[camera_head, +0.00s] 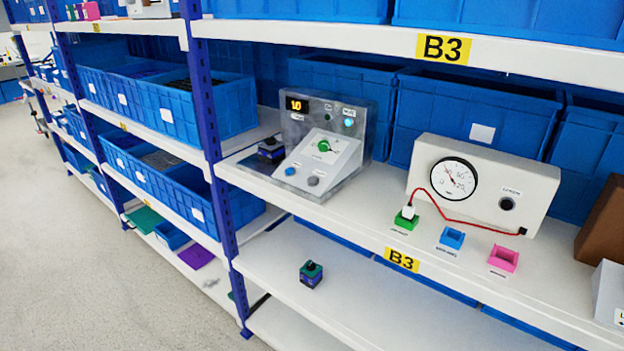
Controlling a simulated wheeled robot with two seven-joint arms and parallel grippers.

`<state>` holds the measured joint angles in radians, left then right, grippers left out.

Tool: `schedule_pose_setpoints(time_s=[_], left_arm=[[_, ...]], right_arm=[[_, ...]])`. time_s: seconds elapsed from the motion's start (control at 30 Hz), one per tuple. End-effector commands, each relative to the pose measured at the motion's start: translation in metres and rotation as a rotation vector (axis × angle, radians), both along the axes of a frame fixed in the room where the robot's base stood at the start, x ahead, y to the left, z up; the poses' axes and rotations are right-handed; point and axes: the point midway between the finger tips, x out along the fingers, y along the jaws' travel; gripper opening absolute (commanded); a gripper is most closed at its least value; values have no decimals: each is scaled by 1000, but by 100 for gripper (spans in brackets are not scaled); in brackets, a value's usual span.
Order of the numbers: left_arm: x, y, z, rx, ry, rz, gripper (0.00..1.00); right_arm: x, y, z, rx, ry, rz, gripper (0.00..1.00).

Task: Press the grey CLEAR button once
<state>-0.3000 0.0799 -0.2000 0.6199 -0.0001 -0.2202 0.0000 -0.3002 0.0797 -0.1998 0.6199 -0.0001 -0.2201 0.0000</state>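A grey control box (350,125) stands on the middle shelf. Its sloped white panel carries a green rotary knob (323,146), a blue button (290,171) at the lower left and a grey button (313,181) at the lower right. The small labels are too blurred to read, but the grey button fits the CLEAR button. An orange display (296,105) at the top left of the box is lit, and a cyan lamp (348,122) glows at the upper right. Neither of my grippers shows in the head view.
A white gauge box (483,187) with a red cable stands to the right, with green, blue (452,238) and pink (503,258) sockets before it. A dark block (271,150) sits left of the control box. A blue rack post (208,120) stands further left. The shelf front is mostly clear.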

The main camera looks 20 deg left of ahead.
Motion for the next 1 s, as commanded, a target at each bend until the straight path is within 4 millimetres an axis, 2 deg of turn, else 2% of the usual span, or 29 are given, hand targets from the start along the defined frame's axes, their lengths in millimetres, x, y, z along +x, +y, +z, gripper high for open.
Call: schedule_pose_setpoints(time_s=[0.07, 0.43, 1.0], left_arm=[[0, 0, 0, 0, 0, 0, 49], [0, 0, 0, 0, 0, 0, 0], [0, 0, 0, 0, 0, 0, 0]], right_arm=[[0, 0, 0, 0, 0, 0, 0], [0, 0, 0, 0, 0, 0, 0], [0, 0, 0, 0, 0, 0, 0]])
